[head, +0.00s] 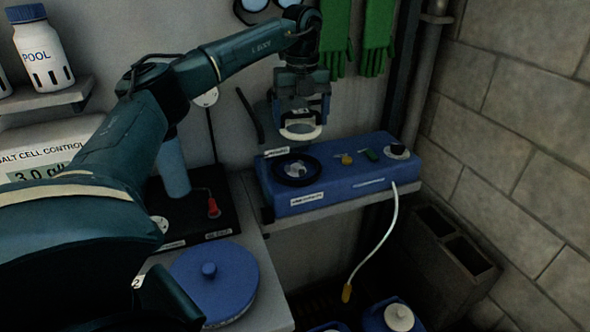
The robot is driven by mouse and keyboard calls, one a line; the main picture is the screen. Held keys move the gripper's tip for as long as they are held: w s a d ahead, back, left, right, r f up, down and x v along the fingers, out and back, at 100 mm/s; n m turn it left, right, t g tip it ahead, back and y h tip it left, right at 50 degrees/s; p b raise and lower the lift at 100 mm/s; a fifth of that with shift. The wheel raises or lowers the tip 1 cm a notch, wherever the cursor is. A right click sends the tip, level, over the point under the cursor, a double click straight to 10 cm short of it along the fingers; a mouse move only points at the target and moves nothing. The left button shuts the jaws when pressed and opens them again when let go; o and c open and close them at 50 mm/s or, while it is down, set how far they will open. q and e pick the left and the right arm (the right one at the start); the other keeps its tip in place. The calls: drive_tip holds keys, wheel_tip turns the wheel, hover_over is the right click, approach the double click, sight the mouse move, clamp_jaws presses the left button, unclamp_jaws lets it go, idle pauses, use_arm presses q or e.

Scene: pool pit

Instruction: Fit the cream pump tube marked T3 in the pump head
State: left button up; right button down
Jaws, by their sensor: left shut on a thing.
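My left gripper (300,104) is shut on a cream curved piece, the pump tube (301,132), which hangs below the fingers. Its T3 mark cannot be read here. The gripper holds it in the air over the back left part of a blue pump unit (345,183). The pump head (296,170), a round black ring, is on the unit's left top, just below the tube and apart from it in the picture. My right gripper is not in view.
The pump's top also has a yellow knob (346,159), a green part (371,155) and a black dial (398,151). A white hose (385,232) hangs off its front. A blue lid (214,280) lies on the bench at left. Green gloves (378,38) hang behind.

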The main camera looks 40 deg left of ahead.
use_arm(q)
drive_tip(key=shift+a+r+n, duration=0.1)
drive_tip(key=shift+a+n, duration=0.4)
drive_tip(key=shift+n, duration=0.3)
drive_tip(key=p, duration=0.1)
approach(297, 166)
wheel_tip(297, 166, down, 5)
drive_tip(key=shift+f, duration=0.1)
drive_tip(key=shift+f, duration=0.1)
drive_tip(key=shift+f, duration=0.4)
drive_tip(key=shift+f, duration=0.1)
drive_tip(key=o, duration=0.8)
drive_tip(key=shift+o, duration=0.2)
